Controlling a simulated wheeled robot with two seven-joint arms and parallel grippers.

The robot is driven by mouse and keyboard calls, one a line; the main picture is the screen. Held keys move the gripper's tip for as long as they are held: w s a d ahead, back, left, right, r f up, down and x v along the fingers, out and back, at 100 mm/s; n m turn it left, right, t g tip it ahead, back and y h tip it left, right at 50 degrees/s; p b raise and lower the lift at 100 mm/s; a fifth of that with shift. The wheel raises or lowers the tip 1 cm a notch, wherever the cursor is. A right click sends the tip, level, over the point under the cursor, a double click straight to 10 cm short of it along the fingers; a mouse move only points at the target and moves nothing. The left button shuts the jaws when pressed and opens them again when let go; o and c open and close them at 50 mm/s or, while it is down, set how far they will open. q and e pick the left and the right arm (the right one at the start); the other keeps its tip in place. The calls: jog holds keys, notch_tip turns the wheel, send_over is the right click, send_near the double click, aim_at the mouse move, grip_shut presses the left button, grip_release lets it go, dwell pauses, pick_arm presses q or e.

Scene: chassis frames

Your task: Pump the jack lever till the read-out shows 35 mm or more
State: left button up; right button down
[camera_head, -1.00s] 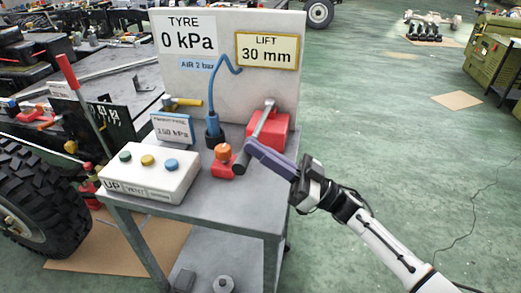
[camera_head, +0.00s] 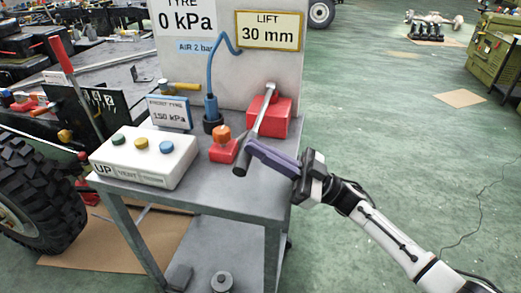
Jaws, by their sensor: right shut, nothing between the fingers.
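The red jack box (camera_head: 267,118) stands on the grey cart's right side. Its grey lever (camera_head: 259,122) slants down toward the front, with a dark grip (camera_head: 240,169) at its low end. The LIFT read-out (camera_head: 268,31) on the panel behind shows 30 mm. My right gripper (camera_head: 253,145) comes in from the right, its purple fingers shut with nothing between them. The fingertips are beside the lever's lower part, just above the grip; I cannot tell whether they touch it. My left gripper is not in view.
A red block with an orange knob (camera_head: 222,134) stands just left of the lever. A white button box (camera_head: 145,156), a blue hose (camera_head: 212,80) and a 150 kPa sign (camera_head: 168,112) are further left. The floor right of the cart is open.

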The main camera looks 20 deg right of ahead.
notch_tip(320, 180, up, 5)
jog(key=p, duration=0.4)
jog(key=b+v, duration=0.3)
jog(key=v, duration=0.8)
jog(key=shift+s+a+f, duration=0.15)
jog(key=shift+s+f, duration=0.05)
jog(key=shift+f, duration=0.25)
dwell(0.7)
